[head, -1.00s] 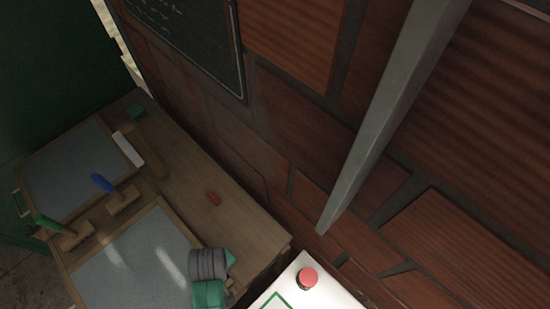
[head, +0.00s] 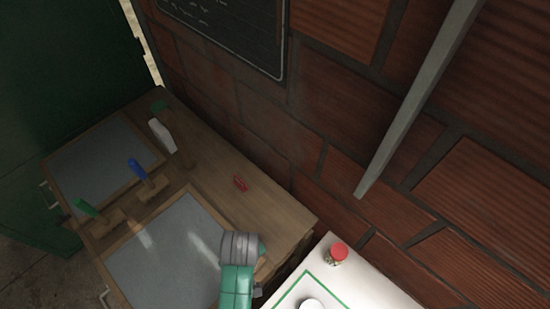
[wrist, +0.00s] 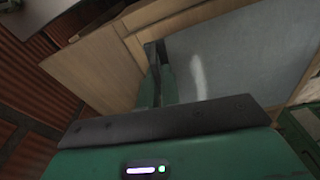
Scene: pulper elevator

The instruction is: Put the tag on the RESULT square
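A green-outlined square (head: 282,301) lies on a white top at the bottom right. It is cut off by the frame edge, with a round white thing (head: 312,304) inside it. No label can be read, so I cannot confirm that it is the RESULT square. My gripper's fingers (wrist: 156,50) look close together, with nothing clearly visible between them. They are over the bench in the wrist view; in the head view my arm hides them.
A red push button (head: 338,252) stands on the white top. Blue-handled (head: 138,170) and green-handled (head: 86,207) tools, a white-headed tool (head: 161,134) and grey panels (head: 165,255) are on the bench. A brick wall and a grey slanting post (head: 405,115) bound the right.

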